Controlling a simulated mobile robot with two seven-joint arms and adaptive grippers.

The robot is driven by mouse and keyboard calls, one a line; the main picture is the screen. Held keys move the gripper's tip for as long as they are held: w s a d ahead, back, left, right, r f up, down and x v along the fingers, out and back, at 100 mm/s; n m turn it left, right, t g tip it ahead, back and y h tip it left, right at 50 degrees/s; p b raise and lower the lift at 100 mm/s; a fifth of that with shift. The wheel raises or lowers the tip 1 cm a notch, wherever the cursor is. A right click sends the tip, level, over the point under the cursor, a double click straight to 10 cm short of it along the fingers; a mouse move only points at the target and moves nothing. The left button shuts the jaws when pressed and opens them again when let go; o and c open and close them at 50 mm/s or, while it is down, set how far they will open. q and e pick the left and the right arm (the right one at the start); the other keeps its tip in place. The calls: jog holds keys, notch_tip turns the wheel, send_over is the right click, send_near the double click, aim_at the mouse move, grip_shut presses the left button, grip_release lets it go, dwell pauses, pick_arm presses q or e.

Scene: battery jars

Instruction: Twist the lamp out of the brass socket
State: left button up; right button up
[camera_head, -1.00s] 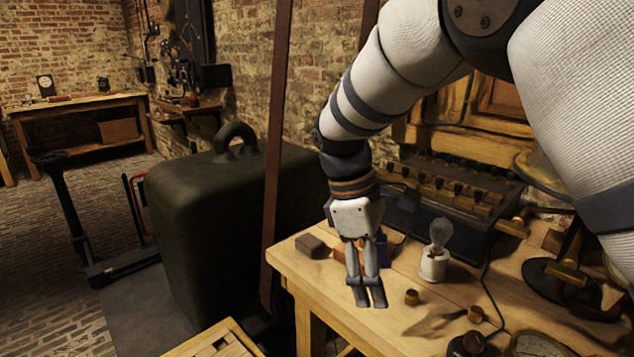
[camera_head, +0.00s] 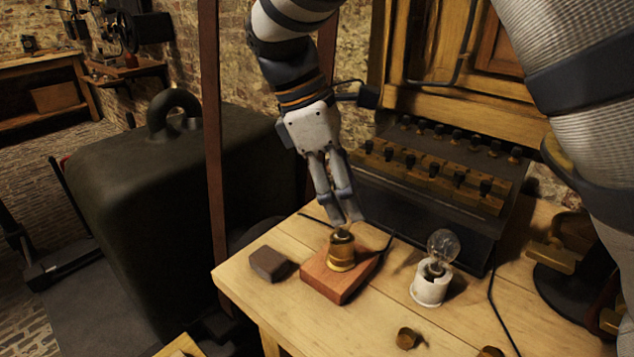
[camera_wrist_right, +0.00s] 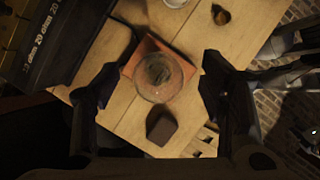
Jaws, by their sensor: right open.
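The brass socket (camera_head: 342,250) stands upright on a reddish wooden block (camera_head: 322,282) on the bench. In the right wrist view, the lamp's round clear glass (camera_wrist_right: 158,76) shows above the block (camera_wrist_right: 133,62), between my two spread fingers and apart from both. In the head view the lamp's glass is hard to make out by the fingertips. My right gripper (camera_head: 347,217) points down just above the socket, open and empty; it also shows in the wrist view (camera_wrist_right: 155,88). My left gripper is not in view.
A second clear bulb (camera_head: 443,246) sits in a white socket (camera_head: 431,287) to the right. A dark small block (camera_head: 269,263) lies left of the wooden block, and a brass knob (camera_head: 407,338) in front. A dark switch panel (camera_head: 430,215) stands behind.

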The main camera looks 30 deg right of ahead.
jog(key=shift+x, duration=1.95)
jog(key=c, duration=1.3)
jog(key=shift+r+n+p, duration=0.15)
jog(key=shift+n+p, duration=0.2)
jog(key=shift+n, duration=0.25)
jog(key=shift+c, duration=0.2)
jog(key=shift+w+n+t+h, duration=0.25)
jog(key=shift+n+t, duration=0.35)
jog(key=shift+n, duration=0.4)
jog(key=n, duration=0.1)
jog(key=n+t, duration=0.1)
jog(key=n, duration=0.1)
jog(key=shift+w+d+h, duration=0.15)
jog(key=shift+h, duration=0.1)
jog(key=n+t, duration=0.1)
jog(key=n, duration=0.3)
jog(key=shift+w, duration=0.2)
jog(key=n, duration=0.1)
jog(key=n+t, duration=0.1)
jog(key=n, duration=0.1)
jog(key=shift+w+t+y, duration=0.2)
jog(key=shift+t+y, duration=0.1)
jog(key=shift+y, duration=0.1)
